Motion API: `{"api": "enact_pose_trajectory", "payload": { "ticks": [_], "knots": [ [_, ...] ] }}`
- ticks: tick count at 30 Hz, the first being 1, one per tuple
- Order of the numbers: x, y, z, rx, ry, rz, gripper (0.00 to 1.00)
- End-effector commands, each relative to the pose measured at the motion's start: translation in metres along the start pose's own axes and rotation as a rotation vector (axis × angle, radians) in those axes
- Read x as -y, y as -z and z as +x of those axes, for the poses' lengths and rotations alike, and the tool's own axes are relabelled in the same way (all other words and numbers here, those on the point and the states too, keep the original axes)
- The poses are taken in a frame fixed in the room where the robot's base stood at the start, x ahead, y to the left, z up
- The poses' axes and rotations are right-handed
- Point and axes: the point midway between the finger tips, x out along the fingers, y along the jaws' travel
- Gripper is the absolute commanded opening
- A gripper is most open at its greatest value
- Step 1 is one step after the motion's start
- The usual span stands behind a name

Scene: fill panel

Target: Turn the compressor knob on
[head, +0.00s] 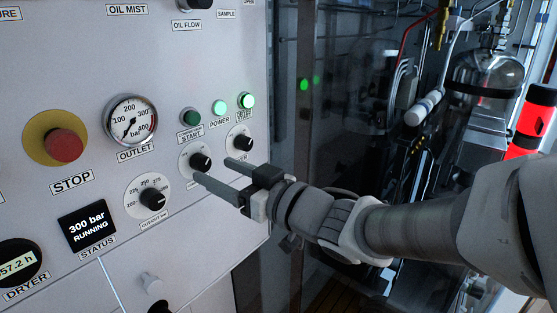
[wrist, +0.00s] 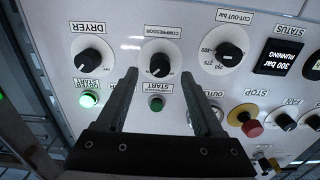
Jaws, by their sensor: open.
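The compressor knob (head: 199,162) is a black knob on a round white dial on the grey panel. In the wrist view the compressor knob (wrist: 160,65) lies between my fingertips, with its upside-down label above it. My gripper (head: 212,171) is open and empty, its two fingers pointing at the panel around this dial. In the wrist view my gripper (wrist: 159,75) has one fingertip on each side of the knob. I cannot tell whether the fingers touch the panel. The knob's exact pointer setting is too small to read.
The dryer knob (head: 243,143) and cutout knob (head: 152,199) flank the compressor dial. A green start button (head: 191,118), a lit power lamp (head: 219,107), an outlet gauge (head: 131,120) and a red stop button (head: 64,146) are nearby. The status display (head: 88,227) reads 300 bar running.

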Motion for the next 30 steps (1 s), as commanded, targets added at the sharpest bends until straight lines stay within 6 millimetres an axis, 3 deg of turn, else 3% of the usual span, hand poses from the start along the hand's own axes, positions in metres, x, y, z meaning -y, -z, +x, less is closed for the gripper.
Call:
{"api": "enact_pose_trajectory", "payload": {
  "ticks": [7, 21, 30],
  "knots": [
    [0.0, -0.001, -0.053, -0.005, -0.003, -0.001, 0.69],
    [0.0, -0.001, -0.114, -0.005, -0.002, -0.001, 0.69],
    [0.0, -0.001, -0.134, 0.0, 0.0, 0.002, 0.69]
  ]
}}
